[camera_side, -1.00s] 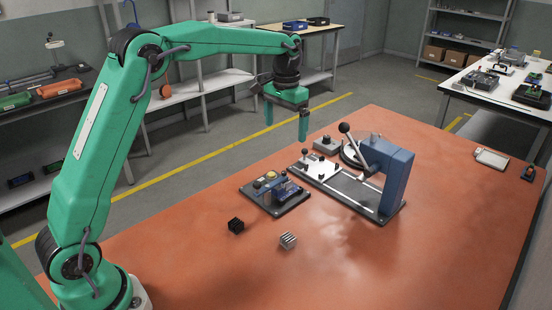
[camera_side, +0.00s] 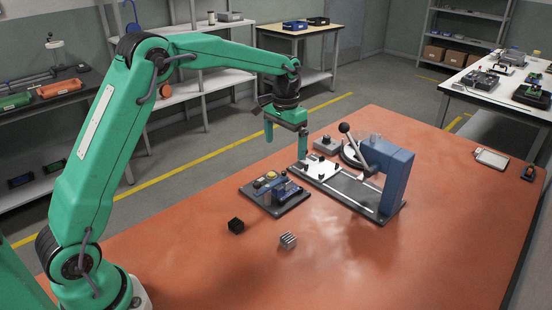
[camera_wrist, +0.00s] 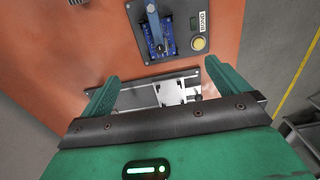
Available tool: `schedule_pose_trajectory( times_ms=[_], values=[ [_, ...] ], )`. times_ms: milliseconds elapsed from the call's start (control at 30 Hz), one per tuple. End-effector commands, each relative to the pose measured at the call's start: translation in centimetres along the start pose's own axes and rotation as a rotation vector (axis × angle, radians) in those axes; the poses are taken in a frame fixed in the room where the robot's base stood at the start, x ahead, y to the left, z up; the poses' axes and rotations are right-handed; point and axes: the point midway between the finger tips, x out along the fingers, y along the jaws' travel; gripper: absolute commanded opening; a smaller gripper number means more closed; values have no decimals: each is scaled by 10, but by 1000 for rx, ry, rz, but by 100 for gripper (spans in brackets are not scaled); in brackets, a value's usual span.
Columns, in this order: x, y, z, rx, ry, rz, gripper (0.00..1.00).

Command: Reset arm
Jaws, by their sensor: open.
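My gripper (camera_side: 286,148) is open and empty in the side view. It hangs above the far part of the orange table (camera_side: 400,250), over the area of the fixtures. In the wrist view my gripper (camera_wrist: 160,90) shows two green fingers spread apart, with nothing between them but the white plate of the rail fixture (camera_wrist: 172,92) below. A black block (camera_side: 236,226) and a silver ribbed block (camera_side: 288,240) lie on the table near the front, apart from the gripper.
A dark board with a blue device (camera_side: 275,194) stands left of the rail fixture with a blue upright (camera_side: 390,175) and a black-knobbed lever (camera_side: 345,128). It also shows in the wrist view (camera_wrist: 160,45). A white tablet-like item (camera_side: 491,157) lies at the right. The table's front is mostly clear.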

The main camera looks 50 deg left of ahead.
Motion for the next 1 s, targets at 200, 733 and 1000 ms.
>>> schedule_pose_trajectory(
  times_ms=[200, 733, 1000],
  values=[
    [0, 0, 0, 0, 0, 0, 100],
    [-17, 0, -1, 0, 3, 0, 100],
    [-54, 0, -1, 0, 4, 0, 100]
  ],
)
